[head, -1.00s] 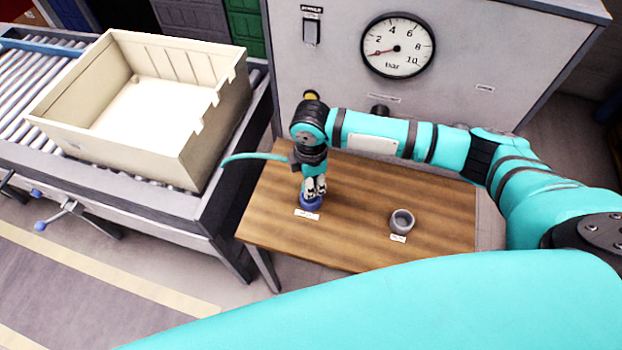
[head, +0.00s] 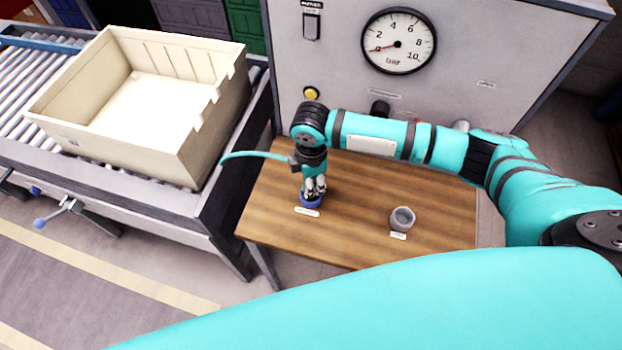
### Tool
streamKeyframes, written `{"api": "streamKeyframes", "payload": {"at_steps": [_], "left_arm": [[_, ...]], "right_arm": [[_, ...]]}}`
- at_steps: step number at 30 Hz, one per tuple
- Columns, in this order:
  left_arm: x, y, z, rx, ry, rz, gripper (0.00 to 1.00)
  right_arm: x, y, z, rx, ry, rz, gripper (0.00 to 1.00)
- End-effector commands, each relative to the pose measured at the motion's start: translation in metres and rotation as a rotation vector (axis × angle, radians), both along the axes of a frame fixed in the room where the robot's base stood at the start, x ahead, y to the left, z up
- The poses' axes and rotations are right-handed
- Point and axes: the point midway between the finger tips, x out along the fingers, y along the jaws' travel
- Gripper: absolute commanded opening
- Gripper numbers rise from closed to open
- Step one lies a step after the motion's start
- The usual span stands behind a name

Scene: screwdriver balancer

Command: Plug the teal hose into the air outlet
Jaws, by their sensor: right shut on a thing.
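The teal hose (head: 250,155) is a thin curved tube in the head view. It runs from near the table's left edge to the wrist of my right gripper (head: 315,190). The gripper points down and is shut, its fingertips over a round blue fitting (head: 310,203) with a white label on the table. The hose's gripped end is hidden by the fingers and wrist. I cannot tell whether it sits inside the blue fitting. A grey round fitting (head: 402,219) with its own label stands to the right, open at the top. I cannot read the labels. My left gripper is not in view.
The wooden table (head: 355,225) is mostly clear around the fittings. A grey panel behind it has a pressure gauge (head: 399,41) near zero, a switch (head: 311,22) and a yellow button (head: 311,93). A cream crate (head: 205,140) stands on the roller conveyor at left.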

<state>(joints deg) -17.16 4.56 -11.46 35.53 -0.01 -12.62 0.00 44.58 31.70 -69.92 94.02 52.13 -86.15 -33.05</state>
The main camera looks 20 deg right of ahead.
Motion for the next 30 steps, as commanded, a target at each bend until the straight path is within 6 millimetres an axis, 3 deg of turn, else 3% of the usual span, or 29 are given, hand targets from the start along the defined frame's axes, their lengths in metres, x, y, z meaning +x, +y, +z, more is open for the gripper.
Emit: {"api": "streamKeyframes", "payload": {"at_steps": [30], "left_arm": [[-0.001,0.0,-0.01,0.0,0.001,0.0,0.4]], "right_arm": [[0.0,0.0,-0.026,0.0,0.0,0.0,0.0]]}}
